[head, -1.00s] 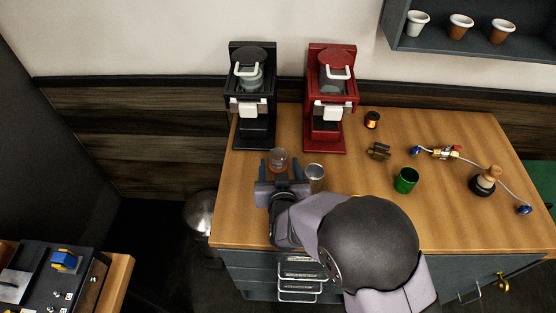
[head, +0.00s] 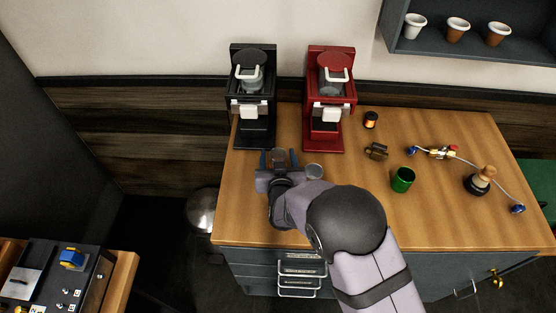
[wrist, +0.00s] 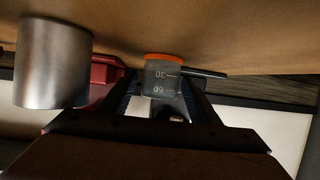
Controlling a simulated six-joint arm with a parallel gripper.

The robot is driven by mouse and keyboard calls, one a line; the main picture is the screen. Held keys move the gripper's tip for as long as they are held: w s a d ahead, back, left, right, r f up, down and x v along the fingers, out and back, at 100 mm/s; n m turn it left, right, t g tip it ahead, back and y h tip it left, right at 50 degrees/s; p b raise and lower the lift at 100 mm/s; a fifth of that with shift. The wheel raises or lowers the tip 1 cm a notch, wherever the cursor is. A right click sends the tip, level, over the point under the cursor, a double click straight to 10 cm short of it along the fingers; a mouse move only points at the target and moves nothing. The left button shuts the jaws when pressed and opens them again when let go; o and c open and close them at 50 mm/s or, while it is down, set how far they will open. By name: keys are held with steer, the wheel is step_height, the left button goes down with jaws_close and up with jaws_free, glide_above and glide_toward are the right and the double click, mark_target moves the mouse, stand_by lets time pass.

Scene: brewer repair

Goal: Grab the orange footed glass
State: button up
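The orange footed glass (wrist: 163,76) is a small clear glass with an orange base and the marks 30 and 60. It appears upside down in the wrist view, between the two fingers of my gripper (wrist: 163,92). My gripper is open, with one finger on each side of the glass; contact is not visible. In the head view, my gripper (head: 278,159) is low over the left part of the wooden counter, in front of the black brewer. The glass (head: 278,156) is mostly hidden there.
A metal cup (head: 314,171) stands close right of my gripper; it also shows in the wrist view (wrist: 52,62). The black brewer (head: 254,110) and red brewer (head: 328,100) stand behind. A green cup (head: 402,180) and other parts are further right on the counter (head: 350,178).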

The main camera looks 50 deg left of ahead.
steer(key=c, duration=0.9)
steer(key=shift+r, duration=0.15)
steer(key=shift+r+b, duration=1.15)
steer(key=shift+r, duration=3.75)
